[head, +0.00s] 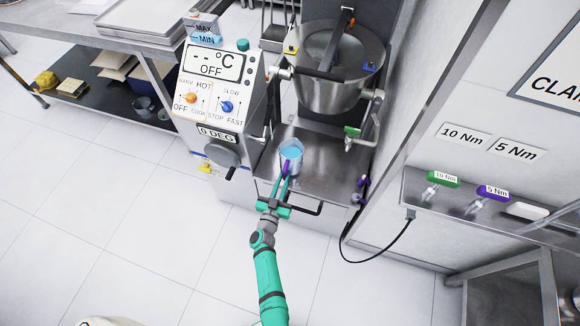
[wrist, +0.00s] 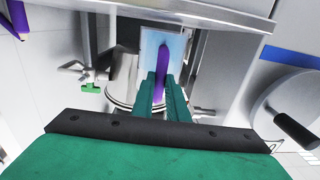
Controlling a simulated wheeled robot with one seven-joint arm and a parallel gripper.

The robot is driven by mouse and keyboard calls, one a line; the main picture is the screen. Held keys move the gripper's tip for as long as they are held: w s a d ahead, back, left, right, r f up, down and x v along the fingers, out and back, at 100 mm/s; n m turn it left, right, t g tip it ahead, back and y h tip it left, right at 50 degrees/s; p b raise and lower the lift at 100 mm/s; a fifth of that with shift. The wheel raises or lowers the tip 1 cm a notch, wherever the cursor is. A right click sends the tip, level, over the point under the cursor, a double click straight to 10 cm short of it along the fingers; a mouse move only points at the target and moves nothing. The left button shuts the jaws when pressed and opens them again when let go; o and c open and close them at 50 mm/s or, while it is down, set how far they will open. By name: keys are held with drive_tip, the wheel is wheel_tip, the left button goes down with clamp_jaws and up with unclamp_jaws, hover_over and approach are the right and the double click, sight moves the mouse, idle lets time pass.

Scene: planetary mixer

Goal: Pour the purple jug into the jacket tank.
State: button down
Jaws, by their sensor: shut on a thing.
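The purple jug (head: 291,152) is a clear container holding light blue liquid, with a purple handle. It looks upright over the front of the steel mixer deck; I cannot tell whether it touches the deck. My gripper (head: 285,180) is shut on its purple handle. The wrist view shows the fingers (wrist: 163,92) around the purple handle, with the jug (wrist: 150,44) beyond them. A small box marked MAX and MIN (head: 205,36), with a blue lower part, sits on top of the control panel; it may be the jacket tank. It is up and left of the jug.
The control panel (head: 214,95) with knobs and a crank stands left of the deck (head: 325,165). The steel mixer bowl (head: 330,92) hangs behind the jug, with a green-handled tap (head: 352,132) below right. A rail with green and purple tools (head: 480,195) is at right.

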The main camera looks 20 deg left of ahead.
sight(284, 173)
drive_tip(key=shift+w+r, duration=0.15)
idle(0.4)
drive_tip(key=shift+r, duration=1.45)
idle(0.3)
